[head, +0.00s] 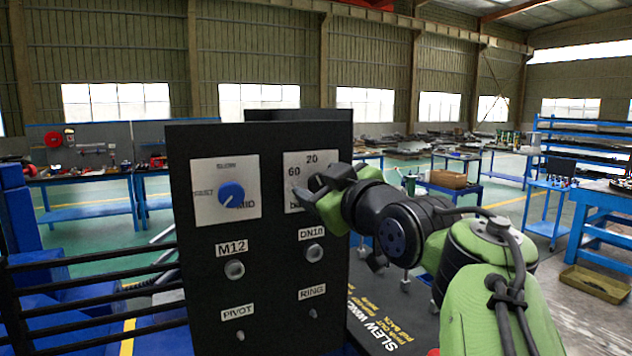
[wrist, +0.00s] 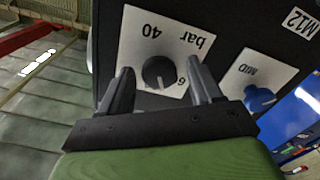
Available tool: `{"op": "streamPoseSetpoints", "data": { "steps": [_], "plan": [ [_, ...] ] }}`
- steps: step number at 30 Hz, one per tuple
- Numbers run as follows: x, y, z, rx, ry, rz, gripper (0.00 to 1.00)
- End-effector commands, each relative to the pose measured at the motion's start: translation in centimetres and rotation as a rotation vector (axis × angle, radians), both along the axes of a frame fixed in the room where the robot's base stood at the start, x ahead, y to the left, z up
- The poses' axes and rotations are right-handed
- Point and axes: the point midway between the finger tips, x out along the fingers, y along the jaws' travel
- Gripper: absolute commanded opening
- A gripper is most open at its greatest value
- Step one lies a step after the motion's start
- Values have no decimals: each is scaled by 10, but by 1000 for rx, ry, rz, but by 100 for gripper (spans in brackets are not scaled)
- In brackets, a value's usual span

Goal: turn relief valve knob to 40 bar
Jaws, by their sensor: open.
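The relief valve knob (wrist: 159,72) is a dark round knob on a white plate (wrist: 130,48) marked bar, 40 and a partly hidden 60, upside down in the wrist view. A faint light mark on it seems to point to the bottom of that picture; its exact setting is hard to read. In the head view the plate (head: 294,160) shows 20 and 60, and my arm hides the knob. My gripper (wrist: 163,82) is open, with one finger on each side of the knob in the picture. I cannot tell whether the fingers touch it.
A blue selector knob (head: 231,194) on its own plate sits left of the valve plate. A dark railing (head: 90,262) stands left.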

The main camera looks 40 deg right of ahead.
Motion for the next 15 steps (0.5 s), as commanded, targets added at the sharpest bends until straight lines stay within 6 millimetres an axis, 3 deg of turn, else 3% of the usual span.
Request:
{"op": "streamPoseSetpoints", "data": {
  "steps": [6, 15],
  "plan": [
    [0, 0, 0, 0, -1, 0, 61],
    [0, 0, 0, 0, 0, 0, 15]
  ]
}}
